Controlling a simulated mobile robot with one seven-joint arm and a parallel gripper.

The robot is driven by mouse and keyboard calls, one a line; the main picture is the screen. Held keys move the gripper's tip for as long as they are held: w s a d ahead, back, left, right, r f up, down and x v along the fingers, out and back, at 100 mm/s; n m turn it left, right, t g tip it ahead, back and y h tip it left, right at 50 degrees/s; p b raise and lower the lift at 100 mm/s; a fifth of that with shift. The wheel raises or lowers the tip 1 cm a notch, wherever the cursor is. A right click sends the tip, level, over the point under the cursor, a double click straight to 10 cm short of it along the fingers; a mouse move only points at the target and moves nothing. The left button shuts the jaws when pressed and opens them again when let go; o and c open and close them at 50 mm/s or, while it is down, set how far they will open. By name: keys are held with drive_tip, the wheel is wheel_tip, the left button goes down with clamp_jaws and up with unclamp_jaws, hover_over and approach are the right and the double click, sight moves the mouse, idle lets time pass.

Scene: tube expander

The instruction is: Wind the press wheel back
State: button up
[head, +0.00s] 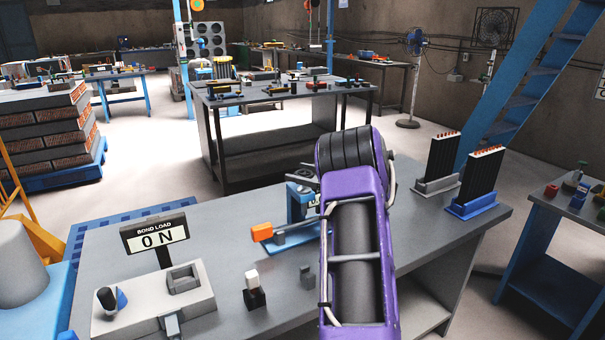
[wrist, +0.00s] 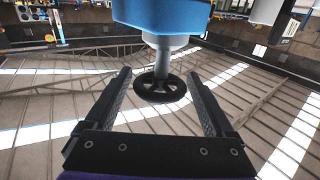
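In the wrist view a black spoked press wheel (wrist: 160,97) sits on a grey shaft (wrist: 162,55) that joins the blue press body (wrist: 160,14). My gripper (wrist: 159,76) is open, with one finger on each side of the wheel. A gap shows between the wheel and each finger in this view; how deep the wheel lies between them is hard to tell. In the head view the blue press (head: 300,203) stands on the table, partly behind my purple arm.
A second table (head: 285,105) stands behind.

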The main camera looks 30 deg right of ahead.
drive_tip(key=shift+o, duration=0.2)
drive_tip(key=p+v, duration=0.1)
drive_tip(key=v, duration=1.6)
drive_tip(key=shift+s, duration=0.2)
drive_tip(key=shift+d, duration=0.1)
